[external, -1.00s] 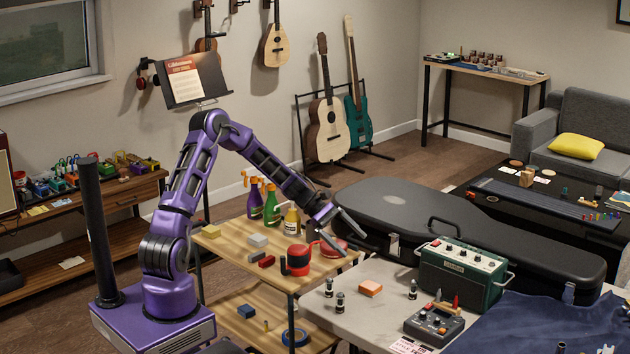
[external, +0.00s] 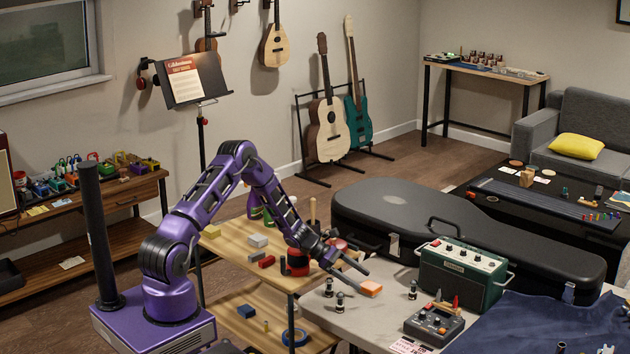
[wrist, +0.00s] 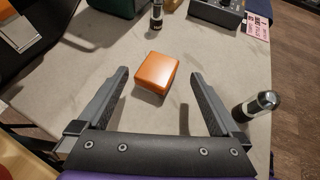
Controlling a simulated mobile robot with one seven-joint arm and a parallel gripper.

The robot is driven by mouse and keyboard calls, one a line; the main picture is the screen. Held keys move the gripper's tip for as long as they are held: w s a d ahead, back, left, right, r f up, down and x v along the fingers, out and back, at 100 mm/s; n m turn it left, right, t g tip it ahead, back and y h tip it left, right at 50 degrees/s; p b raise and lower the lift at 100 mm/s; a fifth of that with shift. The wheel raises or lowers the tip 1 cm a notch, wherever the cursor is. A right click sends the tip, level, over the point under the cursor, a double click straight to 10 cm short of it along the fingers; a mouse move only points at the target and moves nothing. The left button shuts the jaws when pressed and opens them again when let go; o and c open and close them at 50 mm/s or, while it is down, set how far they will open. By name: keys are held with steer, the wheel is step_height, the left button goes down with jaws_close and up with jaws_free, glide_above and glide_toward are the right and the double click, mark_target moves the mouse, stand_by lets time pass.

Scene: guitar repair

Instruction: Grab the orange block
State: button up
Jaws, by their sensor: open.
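The orange block (external: 371,288) lies on the grey tabletop near its left end in the external view. In the wrist view the orange block (wrist: 157,73) sits ahead of my fingertips, roughly centred between them and slightly beyond. My gripper (external: 358,276) is at the left side of the block in the external view. In the wrist view my gripper (wrist: 159,72) is open, with one finger on each side and nothing between the pads. Whether a finger touches the block cannot be told from the external view.
Small black-and-silver tubes stand close by, one just right of my right finger (wrist: 256,106) and one beyond the block (wrist: 156,15). A green amplifier (external: 458,272) and a dark pedal (external: 433,324) stand to the right. A wooden cart (external: 236,263) with bottles is at left.

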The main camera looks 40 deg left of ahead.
mark_target(370, 286)
steer(key=x, duration=0.5)
steer(key=c, duration=1.5)
